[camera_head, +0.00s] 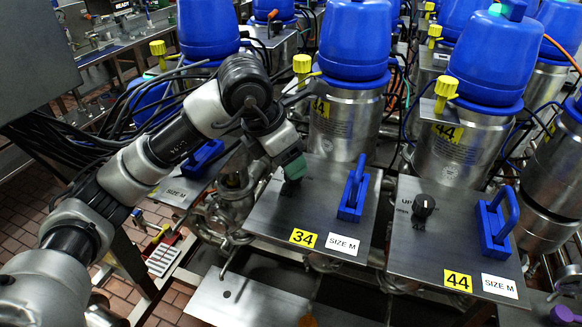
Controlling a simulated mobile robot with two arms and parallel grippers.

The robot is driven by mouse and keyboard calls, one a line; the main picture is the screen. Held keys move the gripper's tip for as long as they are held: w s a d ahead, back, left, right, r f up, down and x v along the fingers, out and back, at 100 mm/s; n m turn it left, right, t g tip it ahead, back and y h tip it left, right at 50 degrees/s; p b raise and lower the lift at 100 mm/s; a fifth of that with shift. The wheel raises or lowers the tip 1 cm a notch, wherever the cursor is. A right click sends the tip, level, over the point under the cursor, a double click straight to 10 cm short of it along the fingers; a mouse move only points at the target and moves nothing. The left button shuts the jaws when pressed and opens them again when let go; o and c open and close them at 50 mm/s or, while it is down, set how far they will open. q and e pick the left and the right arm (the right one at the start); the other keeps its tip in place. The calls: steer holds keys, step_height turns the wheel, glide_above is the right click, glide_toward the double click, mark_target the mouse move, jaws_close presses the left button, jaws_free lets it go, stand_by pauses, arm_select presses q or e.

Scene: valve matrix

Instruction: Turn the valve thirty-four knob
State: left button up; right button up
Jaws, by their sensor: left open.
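The valve thirty-four panel (262,212) is a grey metal plate with a yellow "34" label (303,238) at its front edge. Its dark knob (290,188) sits near the back left of the plate and shows only in part. My left gripper (293,169) comes down from the upper left, right over the knob. Its greenish fingertip end covers the top of the knob; I cannot tell whether it touches. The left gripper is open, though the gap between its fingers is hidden. My right gripper is not in view.
A blue handle (354,190) stands on the same plate, right of the knob. The neighbouring panel (425,245) labelled "44" has a black knob (423,207) and a blue handle (497,222). Blue-topped steel valve bodies (345,125) and cables crowd behind.

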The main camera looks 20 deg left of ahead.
arm_select(q)
steer(key=b+v, duration=0.1)
steer(key=v, duration=0.6)
steer(key=shift+r, duration=0.25)
steer(key=shift+s+a+f, duration=0.1)
steer(key=shift+s, duration=0.05)
